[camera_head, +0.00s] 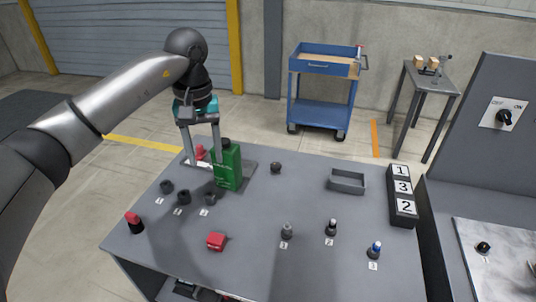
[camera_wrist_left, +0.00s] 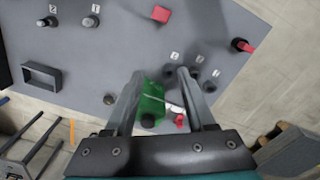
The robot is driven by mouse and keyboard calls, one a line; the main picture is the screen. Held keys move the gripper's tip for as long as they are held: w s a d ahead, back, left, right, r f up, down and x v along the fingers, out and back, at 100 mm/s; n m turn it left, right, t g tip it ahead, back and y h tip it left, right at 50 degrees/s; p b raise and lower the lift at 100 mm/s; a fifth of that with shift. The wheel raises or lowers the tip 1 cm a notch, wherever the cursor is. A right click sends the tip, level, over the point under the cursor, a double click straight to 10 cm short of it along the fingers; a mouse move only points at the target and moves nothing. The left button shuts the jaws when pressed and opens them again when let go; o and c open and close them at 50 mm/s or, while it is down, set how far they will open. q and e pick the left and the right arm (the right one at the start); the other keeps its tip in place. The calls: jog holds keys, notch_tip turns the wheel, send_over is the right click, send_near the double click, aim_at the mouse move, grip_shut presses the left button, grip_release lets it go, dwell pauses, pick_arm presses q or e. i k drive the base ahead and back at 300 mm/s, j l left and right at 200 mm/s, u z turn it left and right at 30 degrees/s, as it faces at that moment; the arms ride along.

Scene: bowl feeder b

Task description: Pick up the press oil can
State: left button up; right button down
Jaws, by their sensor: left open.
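The press oil can, a green can with a black cap (camera_head: 229,168), stands upright near the far left edge of the grey table. My left gripper (camera_head: 203,160) hangs down from above at the can's left side, open, with one finger very close to the can. In the left wrist view the can (camera_wrist_left: 151,104) shows between the two fingers of my left gripper (camera_wrist_left: 160,74), nearer the left one. I cannot tell whether a finger touches it. My right gripper is not in view.
A small red item (camera_head: 200,151) is beside the can. Several dark knobs (camera_head: 183,197) stand in front of it. A red block (camera_head: 216,241), a grey tray (camera_head: 346,182) and a numbered black block (camera_head: 402,197) are on the table (camera_head: 300,200). The middle is fairly clear.

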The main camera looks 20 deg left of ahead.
aim_at(228, 173)
jog(key=j+z, duration=0.35)
jog(key=j, duration=0.15)
jog(key=j+z, duration=0.35)
jog(key=j, duration=0.2)
jog(key=j+z, duration=0.3)
jog(key=j, duration=0.2)
jog(key=k, duration=0.05)
